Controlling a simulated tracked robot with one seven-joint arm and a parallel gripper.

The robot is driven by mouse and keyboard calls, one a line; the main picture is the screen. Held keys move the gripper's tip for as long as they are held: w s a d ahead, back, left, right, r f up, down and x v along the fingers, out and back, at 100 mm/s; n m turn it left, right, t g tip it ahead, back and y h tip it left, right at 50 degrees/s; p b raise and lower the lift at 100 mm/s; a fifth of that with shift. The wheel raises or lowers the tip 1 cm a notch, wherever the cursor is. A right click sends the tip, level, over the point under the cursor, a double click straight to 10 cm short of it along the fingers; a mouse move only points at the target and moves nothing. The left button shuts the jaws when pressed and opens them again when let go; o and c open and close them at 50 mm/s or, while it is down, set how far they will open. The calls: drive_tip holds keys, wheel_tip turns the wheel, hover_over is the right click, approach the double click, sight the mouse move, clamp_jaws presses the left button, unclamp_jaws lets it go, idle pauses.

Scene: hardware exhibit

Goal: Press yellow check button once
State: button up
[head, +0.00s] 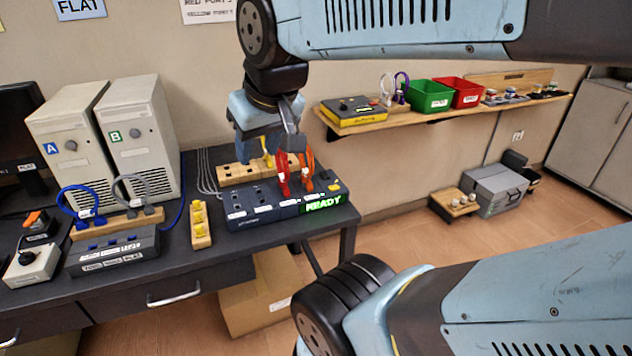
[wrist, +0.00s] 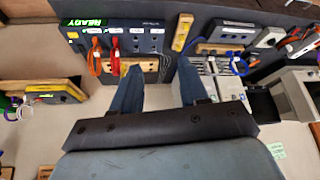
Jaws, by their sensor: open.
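The dark console (head: 265,205) stands on the right end of the black bench, with a green READY display (head: 325,202). A small yellow button (head: 335,187) sits near its right end, above the display. In the wrist view the console (wrist: 140,38) appears upside down, with the yellow button (wrist: 73,35) at its left. Red and orange cables (head: 306,165) are plugged into the console. My gripper (head: 291,140) hangs over the console's back part. In the wrist view its two fingers (wrist: 160,67) are apart, with nothing between them, and right of the yellow button.
A wooden block (head: 235,172) lies behind the console. A wooden strip with yellow plugs (head: 200,222) lies to its left. Two beige towers (head: 140,135) stand further left, with another dark box (head: 113,252) in front. A wall shelf (head: 372,122) holds bins at the right.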

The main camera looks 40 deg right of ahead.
clamp_jaws()
idle(1.1)
